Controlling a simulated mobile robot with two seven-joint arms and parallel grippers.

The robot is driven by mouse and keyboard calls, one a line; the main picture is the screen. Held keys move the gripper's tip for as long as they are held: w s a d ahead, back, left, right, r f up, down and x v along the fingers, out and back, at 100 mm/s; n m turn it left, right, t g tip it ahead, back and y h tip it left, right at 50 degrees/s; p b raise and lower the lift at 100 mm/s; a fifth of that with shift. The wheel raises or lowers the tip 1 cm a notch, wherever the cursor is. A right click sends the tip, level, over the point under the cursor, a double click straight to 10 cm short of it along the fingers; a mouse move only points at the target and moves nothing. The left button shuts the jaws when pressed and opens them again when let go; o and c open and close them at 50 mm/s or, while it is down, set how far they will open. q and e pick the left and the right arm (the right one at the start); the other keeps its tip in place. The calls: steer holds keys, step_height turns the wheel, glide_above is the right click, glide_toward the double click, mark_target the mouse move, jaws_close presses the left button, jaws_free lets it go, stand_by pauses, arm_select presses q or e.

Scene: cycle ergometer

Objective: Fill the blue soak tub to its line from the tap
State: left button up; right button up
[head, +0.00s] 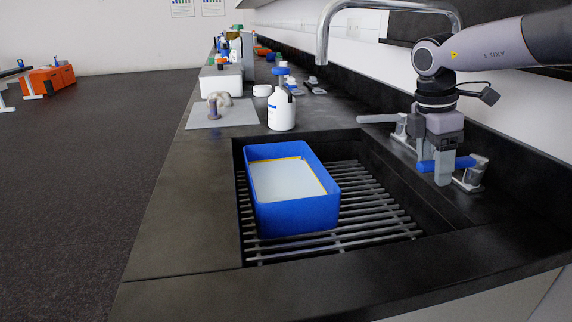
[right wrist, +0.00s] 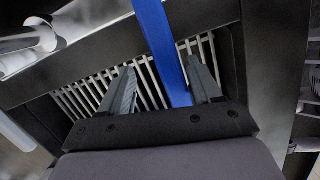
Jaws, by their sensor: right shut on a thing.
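The blue soak tub (head: 292,215) stands upright on the slatted grate in the sink. A pale, flat surface (head: 285,180) fills its inside, with a thin yellow-orange line (head: 322,178) showing along its edge. The chrome tap spout (head: 322,42) arches above and behind the tub; I see no stream below its mouth. My right gripper (head: 441,172) is shut on the blue tap lever (head: 463,162) at the sink's right. In the right wrist view the blue lever (right wrist: 162,45) passes between the fingers (right wrist: 164,90). My left gripper is out of view.
A bare metal lever (head: 378,119) sits behind my right gripper. A white bottle with a blue top (head: 281,112) stands at the sink's back edge, near a grey mat (head: 240,116). The front counter (head: 190,235) is clear.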

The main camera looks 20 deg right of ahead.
steer(key=shift+w+a+r, duration=0.1)
steer(key=shift+w+a, duration=0.05)
steer(key=shift+c, duration=0.5)
step_height(320, 180, up, 8)
steer(key=a+p, duration=0.1)
steer(key=p, duration=0.5)
steer(key=shift+w+a+f+p, duration=0.2)
steer(key=shift+p, duration=0.2)
